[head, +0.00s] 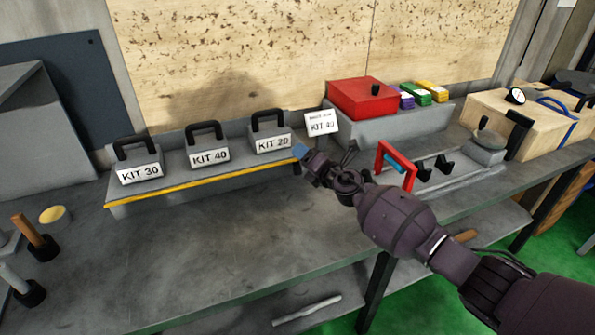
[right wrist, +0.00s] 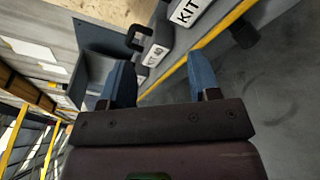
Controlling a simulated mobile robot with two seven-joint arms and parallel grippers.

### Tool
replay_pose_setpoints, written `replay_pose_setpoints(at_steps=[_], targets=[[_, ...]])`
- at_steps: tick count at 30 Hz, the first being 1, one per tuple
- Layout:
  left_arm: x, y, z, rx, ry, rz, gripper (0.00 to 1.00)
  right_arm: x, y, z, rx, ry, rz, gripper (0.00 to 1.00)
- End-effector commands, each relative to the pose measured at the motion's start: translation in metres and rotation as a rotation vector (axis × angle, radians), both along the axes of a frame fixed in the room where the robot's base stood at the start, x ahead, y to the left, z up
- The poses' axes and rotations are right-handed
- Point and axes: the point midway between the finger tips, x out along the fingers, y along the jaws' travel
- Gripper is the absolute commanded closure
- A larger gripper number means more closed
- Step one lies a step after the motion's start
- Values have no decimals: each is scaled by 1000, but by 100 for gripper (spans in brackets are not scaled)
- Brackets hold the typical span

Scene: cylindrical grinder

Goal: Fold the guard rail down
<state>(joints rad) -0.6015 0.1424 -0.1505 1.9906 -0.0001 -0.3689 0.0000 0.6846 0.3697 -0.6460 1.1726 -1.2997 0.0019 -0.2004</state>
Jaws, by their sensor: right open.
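A thin yellow rail (head: 200,186) runs along the front edge of the grey shelf that bears the kit weights. In the right wrist view the yellow rail (right wrist: 232,18) runs diagonally, and part of it shows between my fingers. My right gripper (head: 301,152) is at the right end of the shelf, close to the rail's right end. Its blue fingers (right wrist: 160,78) are apart with nothing between them. I cannot tell whether it touches the rail. My left gripper is not in view.
Handled blocks KIT 30 (head: 140,174), KIT 40 (head: 208,156) and KIT 20 (head: 270,143) stand behind the rail. A KIT 40 sign (head: 321,124) and a red frame (head: 396,165) are near my right arm. The bench front (head: 190,255) is mostly clear.

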Motion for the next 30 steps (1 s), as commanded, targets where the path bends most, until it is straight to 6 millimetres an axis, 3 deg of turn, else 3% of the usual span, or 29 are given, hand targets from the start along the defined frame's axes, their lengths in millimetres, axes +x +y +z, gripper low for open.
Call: replay_pose_setpoints(at_steps=[6, 12, 20, 30], targets=[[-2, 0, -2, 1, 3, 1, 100, 21, -21, -43, -513, -115, 93, 44], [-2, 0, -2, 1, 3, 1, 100, 21, -38, -76, -778, -146, 162, 44], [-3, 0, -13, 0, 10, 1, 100, 27, -36, -88, -843, -158, 188, 44], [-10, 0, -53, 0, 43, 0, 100, 54, -18, -107, -840, -153, 188, 44]])
